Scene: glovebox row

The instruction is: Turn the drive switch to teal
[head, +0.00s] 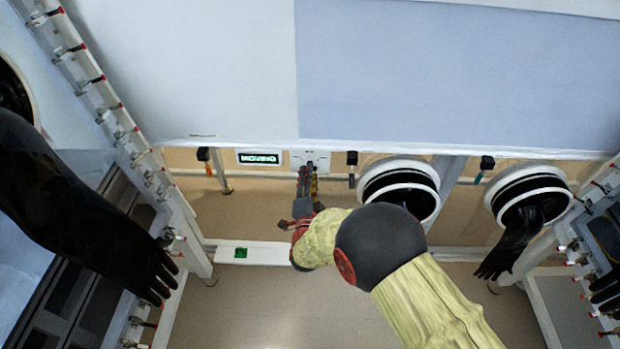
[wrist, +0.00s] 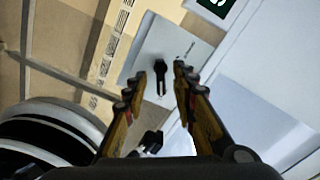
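The switch is a black knob with a slotted lever (wrist: 160,68) on a light grey plate (wrist: 190,53) in the wrist view. Its lever points down in that picture. My gripper (head: 308,174) is in front of the same plate in the head view and mostly covers the switch there. In the wrist view my gripper's fingers are open, one on each side of the knob, with a gap on both sides. I cannot tell whether the tips are level with the knob or short of it. No teal mark is readable on the plate.
A lit green sign reading "MOVING" (head: 258,158) is left of the plate. Black glove ports (head: 399,187) and hanging gloves (head: 515,240) are to the right. Another black glove (head: 75,210) hangs at the left.

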